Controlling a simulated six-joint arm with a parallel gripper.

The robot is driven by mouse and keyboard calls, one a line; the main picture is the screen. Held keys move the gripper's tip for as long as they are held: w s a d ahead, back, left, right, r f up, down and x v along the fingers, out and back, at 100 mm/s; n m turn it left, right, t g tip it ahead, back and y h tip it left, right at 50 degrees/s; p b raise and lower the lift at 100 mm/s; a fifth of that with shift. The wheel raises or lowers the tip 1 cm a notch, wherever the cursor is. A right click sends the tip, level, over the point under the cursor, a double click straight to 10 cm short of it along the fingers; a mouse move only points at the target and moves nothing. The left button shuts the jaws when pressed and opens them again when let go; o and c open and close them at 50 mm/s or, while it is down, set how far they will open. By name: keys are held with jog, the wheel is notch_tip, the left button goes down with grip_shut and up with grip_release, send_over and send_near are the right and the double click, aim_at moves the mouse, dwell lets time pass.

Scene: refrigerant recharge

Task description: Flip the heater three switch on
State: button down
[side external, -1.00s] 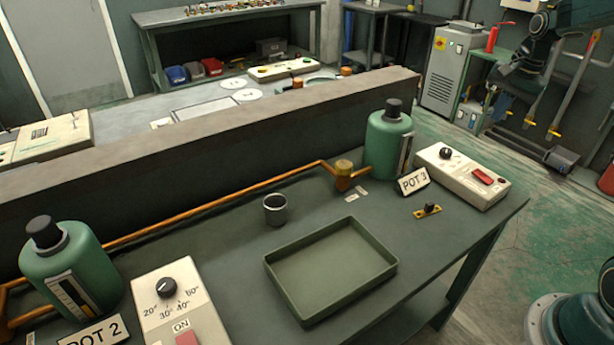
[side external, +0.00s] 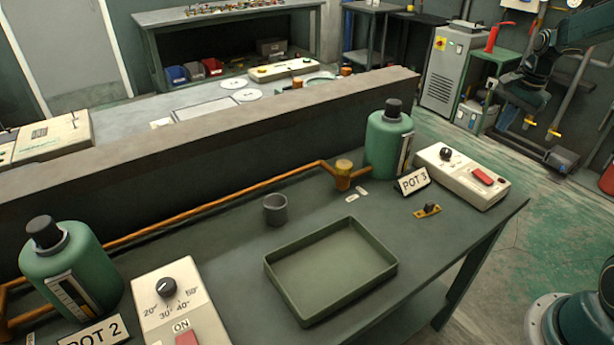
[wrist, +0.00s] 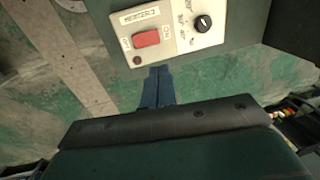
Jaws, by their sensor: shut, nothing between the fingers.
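The heater three box (wrist: 181,45) is a cream control box at the top of the wrist view, with a label that seems to read HEATER 3. Its red rocker switch (wrist: 147,38) lies left of a black dial (wrist: 203,22). The small markings beside the switch are too blurred to read, and I cannot tell which way it is set. In the side view the box (side external: 440,170) and its red switch (side external: 482,177) are at the right end of the bench. My gripper (wrist: 158,72) is shut and empty, its tips just below the box's near edge in the wrist view, apart from the switch.
A POT 3 sign (side external: 413,181) and a green pot (side external: 388,145) stand left of the box. A small yellow bracket (side external: 427,211), a grey cup (side external: 275,209) and an empty green tray (side external: 390,272) are on the bench. The POT 2 heater box (side external: 173,300) is at front left.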

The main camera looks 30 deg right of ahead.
aim_at(478, 169)
jog(key=f, duration=0.4)
jog(key=w+f, duration=0.1)
jog(key=f, duration=0.4)
jog(key=w+f, duration=0.1)
jog(key=f, duration=0.3)
jog(key=shift+f, duration=0.3)
jog(key=shift+w, duration=0.1)
jog(key=shift+w+f+g, duration=0.15)
jog(key=shift+f+g, duration=0.2)
jog(key=shift+g, duration=0.05)
jog(key=shift+s+r, duration=0.15)
jog(key=shift+s, duration=0.1)
jog(key=shift+s+r, duration=0.25)
jog(key=shift+s, duration=0.25)
dwell(0.3)
